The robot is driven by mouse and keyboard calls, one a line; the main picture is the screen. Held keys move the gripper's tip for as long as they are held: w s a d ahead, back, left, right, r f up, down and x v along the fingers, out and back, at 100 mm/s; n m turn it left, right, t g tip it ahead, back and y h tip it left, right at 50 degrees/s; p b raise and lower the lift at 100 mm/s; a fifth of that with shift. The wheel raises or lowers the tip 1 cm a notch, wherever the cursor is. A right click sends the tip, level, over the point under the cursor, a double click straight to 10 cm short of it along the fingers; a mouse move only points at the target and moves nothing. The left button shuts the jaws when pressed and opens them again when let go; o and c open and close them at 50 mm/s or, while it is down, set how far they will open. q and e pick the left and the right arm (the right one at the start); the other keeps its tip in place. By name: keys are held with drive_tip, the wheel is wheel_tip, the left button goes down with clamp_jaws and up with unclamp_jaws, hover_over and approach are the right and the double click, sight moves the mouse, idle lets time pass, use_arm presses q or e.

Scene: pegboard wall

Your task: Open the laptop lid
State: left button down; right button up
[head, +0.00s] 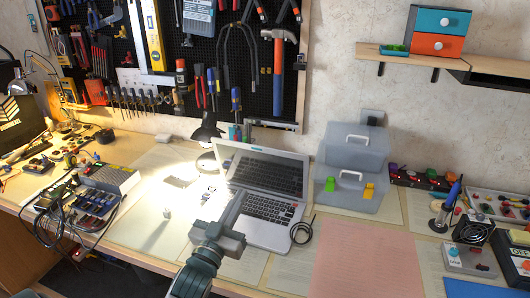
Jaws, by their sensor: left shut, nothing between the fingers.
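The silver laptop (272,207) sits on the workbench in the middle of the head view. Its lid (262,168) stands raised and leans back, with the dark screen facing me and the keyboard showing. My left gripper (236,196) is shut and empty. It reaches up from the bottom of the view over the laptop's left front side and hides part of the keyboard deck there. I cannot tell whether its fingertips touch the laptop. My right gripper is not in view.
A lit desk lamp (207,129) stands behind the laptop's left side. Clear grey toolboxes (350,150) stand to its right, and a coiled black cable (301,233) lies beside it. Electronics (108,177) with cables lie at left. A pink mat (368,262) at front right is bare.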

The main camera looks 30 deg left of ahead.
sight(263, 151)
use_arm(q)
drive_tip(key=shift+w+a+r, duration=0.15)
drive_tip(key=shift+w+r, duration=0.25)
drive_tip(key=shift+r, duration=0.1)
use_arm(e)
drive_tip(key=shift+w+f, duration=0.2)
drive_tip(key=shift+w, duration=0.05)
